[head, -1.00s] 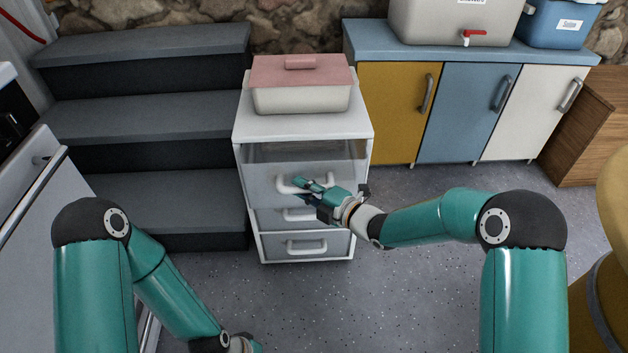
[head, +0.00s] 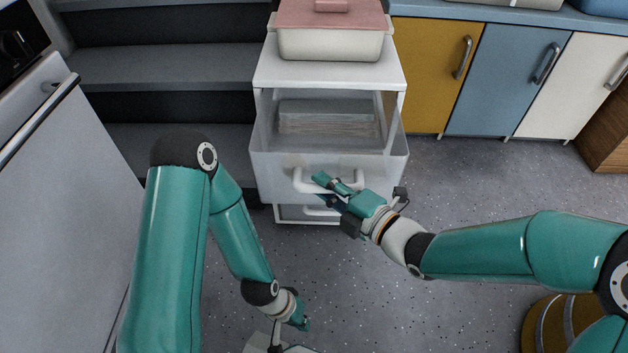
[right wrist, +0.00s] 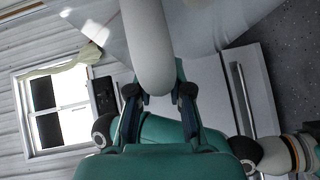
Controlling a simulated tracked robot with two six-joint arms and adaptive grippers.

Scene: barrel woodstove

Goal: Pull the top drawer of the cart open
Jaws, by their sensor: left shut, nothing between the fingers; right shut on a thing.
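The white cart (head: 330,76) stands ahead with its top drawer (head: 275,165) pulled well out. The drawer looks see-through, and a stack of flat, pale things (head: 327,117) shows inside it. My right gripper (head: 326,184) is shut on the drawer's white handle (head: 304,181). In the right wrist view the handle (right wrist: 148,50) runs between the fingers (right wrist: 160,105). My left gripper (head: 300,318) is low over the floor, shut and empty, apart from the cart. A lower drawer handle shows partly behind my right gripper.
A lidded pink and cream dish (head: 331,42) sits on the cart top. Dark steps (head: 170,70) are left of the cart. A white appliance with a bar handle (head: 60,190) is at far left. Cabinets with yellow, blue and white doors (head: 505,85) stand right. Speckled floor (head: 470,185) is clear.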

